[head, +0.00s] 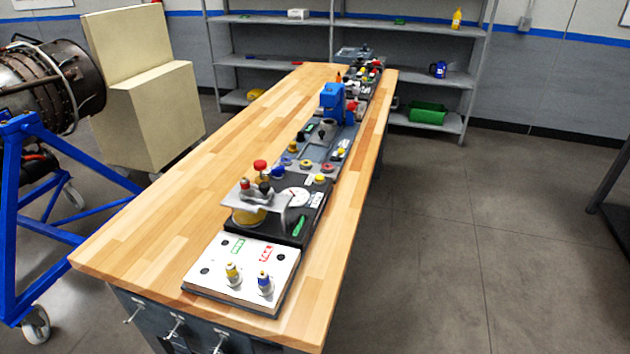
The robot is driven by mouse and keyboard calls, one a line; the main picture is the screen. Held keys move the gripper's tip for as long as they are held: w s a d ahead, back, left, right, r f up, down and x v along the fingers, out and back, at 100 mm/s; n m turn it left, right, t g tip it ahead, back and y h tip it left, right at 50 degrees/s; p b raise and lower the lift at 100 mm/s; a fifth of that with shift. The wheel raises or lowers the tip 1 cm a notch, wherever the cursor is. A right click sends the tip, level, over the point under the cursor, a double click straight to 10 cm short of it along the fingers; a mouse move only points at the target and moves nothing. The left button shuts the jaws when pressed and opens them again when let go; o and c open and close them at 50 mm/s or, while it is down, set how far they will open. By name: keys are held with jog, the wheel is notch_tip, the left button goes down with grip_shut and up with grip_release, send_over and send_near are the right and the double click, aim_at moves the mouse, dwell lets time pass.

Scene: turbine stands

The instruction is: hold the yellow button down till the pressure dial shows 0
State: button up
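The pressure dial is probably the round white dial (296,196) on the black panel (290,230) near the front of the wooden bench. Its needle and numbers are too small to read. A large round yellow piece (247,217) sits on the same panel, partly hidden beneath a grey bracket (258,198). A small yellow button (320,178) stands near the dial's upper right. I cannot tell which one is the task's yellow button, or whether either is pressed. My gripper is not in view.
A white panel (215,258) with yellow-tipped and blue-tipped fittings lies in front. Red and black knobs rise behind the bracket. More panels and a blue device (334,101) run along the bench (170,190). Its left side is clear. A turbine (55,80) on a blue stand is left.

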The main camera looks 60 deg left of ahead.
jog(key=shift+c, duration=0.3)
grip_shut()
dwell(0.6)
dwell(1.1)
